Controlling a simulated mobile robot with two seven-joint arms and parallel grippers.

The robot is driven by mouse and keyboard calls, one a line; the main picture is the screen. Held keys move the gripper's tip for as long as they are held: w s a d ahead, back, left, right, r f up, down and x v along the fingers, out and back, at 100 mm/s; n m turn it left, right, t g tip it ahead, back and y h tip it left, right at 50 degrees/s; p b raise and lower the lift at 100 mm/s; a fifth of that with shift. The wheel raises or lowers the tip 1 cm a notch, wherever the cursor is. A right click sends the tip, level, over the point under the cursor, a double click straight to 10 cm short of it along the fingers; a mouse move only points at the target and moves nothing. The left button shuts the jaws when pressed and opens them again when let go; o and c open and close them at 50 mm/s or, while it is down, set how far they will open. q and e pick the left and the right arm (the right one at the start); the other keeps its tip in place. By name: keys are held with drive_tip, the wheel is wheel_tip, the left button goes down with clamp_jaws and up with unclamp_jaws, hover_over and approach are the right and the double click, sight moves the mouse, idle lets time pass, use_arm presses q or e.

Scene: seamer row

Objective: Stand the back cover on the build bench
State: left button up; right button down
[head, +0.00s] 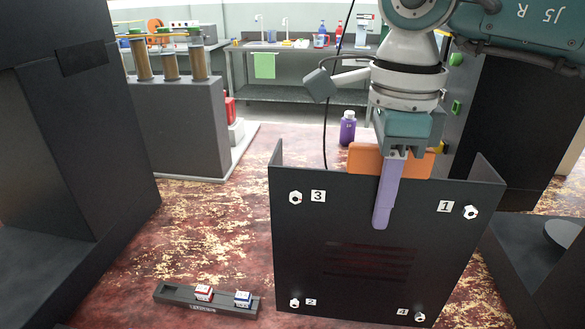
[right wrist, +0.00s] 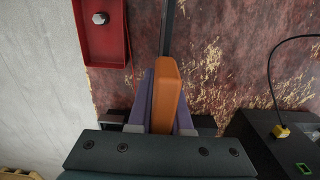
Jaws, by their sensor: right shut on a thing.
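The back cover (head: 360,250) is a dark upright panel with side flanges, slots and a numbered bolt near each corner. It fills the lower middle of the head view. My right gripper (head: 385,200) comes down from above and is shut on the cover's orange handle (head: 420,165) at its top edge. In the right wrist view the purple fingers lie on both sides of the orange handle (right wrist: 168,95). The cover's lower edge is near the picture's bottom, and I cannot tell what is under it. I cannot pick out the build bench for sure. My left gripper is not in view.
A dark strip tray (head: 180,293) with a red-and-white block (head: 204,292) and a blue-and-white block (head: 243,298) lies left of the cover. Dark machine bodies stand at left (head: 80,130) and right (head: 510,120). A purple bottle (head: 347,128) stands behind.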

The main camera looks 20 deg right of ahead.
drive_tip(key=shift+f, duration=1.1)
drive_tip(key=shift+f, duration=0.1)
drive_tip(key=c, duration=0.8)
unclamp_jaws()
drive_tip(key=shift+c, duration=0.2)
wheel_tip(320, 180, up, 12)
drive_tip(key=shift+r+b, duration=0.15)
drive_tip(key=shift+b, duration=0.25)
